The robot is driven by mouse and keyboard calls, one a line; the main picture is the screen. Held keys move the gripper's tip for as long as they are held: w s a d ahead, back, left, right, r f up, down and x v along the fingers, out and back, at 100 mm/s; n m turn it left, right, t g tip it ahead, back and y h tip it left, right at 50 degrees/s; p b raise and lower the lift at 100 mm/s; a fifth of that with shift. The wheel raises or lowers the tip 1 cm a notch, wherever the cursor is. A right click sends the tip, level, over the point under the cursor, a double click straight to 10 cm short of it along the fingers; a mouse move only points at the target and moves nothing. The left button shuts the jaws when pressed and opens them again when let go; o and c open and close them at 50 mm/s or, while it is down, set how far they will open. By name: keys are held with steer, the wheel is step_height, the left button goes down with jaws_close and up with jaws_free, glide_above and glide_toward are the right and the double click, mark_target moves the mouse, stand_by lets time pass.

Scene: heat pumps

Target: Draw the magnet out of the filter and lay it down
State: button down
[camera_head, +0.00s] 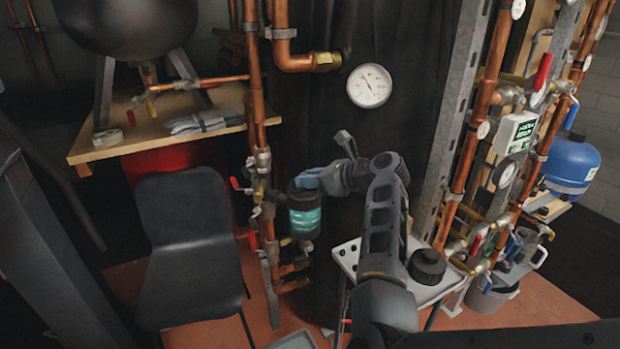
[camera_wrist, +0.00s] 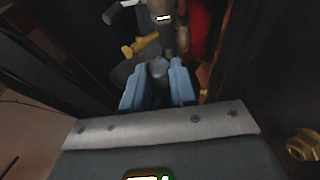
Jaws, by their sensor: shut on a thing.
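The filter (camera_head: 304,218) is a dark cylinder with a teal label, mounted upright on the copper pipework left of my arm in the head view. My gripper (camera_head: 308,178) is at the top of the filter, its blue fingers pointing left. In the wrist view my gripper (camera_wrist: 158,82) is shut on a small grey rounded piece, which I take for the magnet (camera_wrist: 157,68). Most of the magnet is hidden by the fingers. I cannot tell how much of it is inside the filter.
A white tray (camera_head: 345,254) stands to the right of the filter, partly behind my arm, with a black ribbed cap (camera_head: 427,266) on it. A dark chair (camera_head: 190,245) stands at left. A valve with a yellow handle (camera_wrist: 146,44) is close beyond my fingers. Copper pipes (camera_head: 262,130) rise beside the filter.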

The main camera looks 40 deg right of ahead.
steer(key=shift+r+p, duration=1.8)
steer(key=shift+p, duration=0.15)
steer(key=shift+r+p, duration=1.15)
steer(key=shift+p, duration=0.25)
steer(key=shift+r+p, duration=0.35)
steer(key=shift+r, duration=0.6)
steer(key=shift+r, duration=0.1)
steer(key=shift+r, duration=2.7)
